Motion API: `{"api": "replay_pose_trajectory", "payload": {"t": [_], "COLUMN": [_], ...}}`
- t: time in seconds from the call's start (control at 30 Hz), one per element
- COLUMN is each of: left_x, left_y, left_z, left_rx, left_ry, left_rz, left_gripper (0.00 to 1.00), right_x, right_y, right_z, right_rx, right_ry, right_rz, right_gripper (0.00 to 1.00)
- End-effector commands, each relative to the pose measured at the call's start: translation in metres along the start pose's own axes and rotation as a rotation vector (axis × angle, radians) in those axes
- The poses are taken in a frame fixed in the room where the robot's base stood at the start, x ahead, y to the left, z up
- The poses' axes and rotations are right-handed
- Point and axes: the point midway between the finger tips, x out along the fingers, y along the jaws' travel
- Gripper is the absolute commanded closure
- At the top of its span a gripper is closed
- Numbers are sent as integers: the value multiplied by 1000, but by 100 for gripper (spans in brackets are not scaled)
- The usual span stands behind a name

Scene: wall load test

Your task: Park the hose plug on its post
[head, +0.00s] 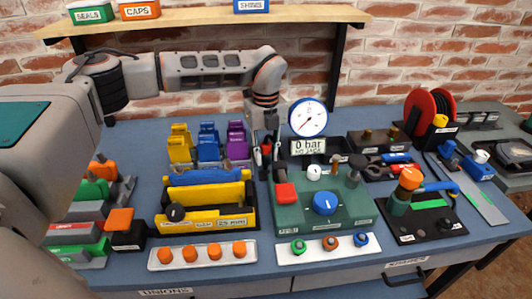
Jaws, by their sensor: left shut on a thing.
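My left gripper (266,156) points down at the back left corner of the green test panel (338,217), right of the purple clip. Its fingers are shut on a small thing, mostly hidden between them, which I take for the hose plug. Whether that thing touches the panel I cannot tell. The panel carries a red button, a white knob, a blue dial and dark upright posts (355,166) at its back right. Which post is for the plug I cannot make out. A gauge (307,117) above a "0 bar" display (308,147) stands behind the panel. My right gripper is out of view.
Yellow, blue and purple clips (209,142) and a black tray with yellow and blue bars (247,217) stand left of the panel. A red reel (420,112) and a black board with an orange-topped valve (409,178) are on the right. A shelf (200,21) hangs above.

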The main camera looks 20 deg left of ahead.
Motion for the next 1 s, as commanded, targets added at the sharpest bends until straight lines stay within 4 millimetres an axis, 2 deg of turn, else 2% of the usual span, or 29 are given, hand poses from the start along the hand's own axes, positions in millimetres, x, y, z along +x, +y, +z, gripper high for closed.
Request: {"api": "replay_pose_trajectory", "payload": {"t": [1.0], "left_x": [23], "left_y": [0], "left_z": [0], "left_rx": [0], "left_ry": [0], "left_rz": [-1], "left_gripper": [100], "right_x": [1], "right_y": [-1], "right_z": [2], "right_rx": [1], "right_ry": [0], "right_rz": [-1], "right_gripper": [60]}}
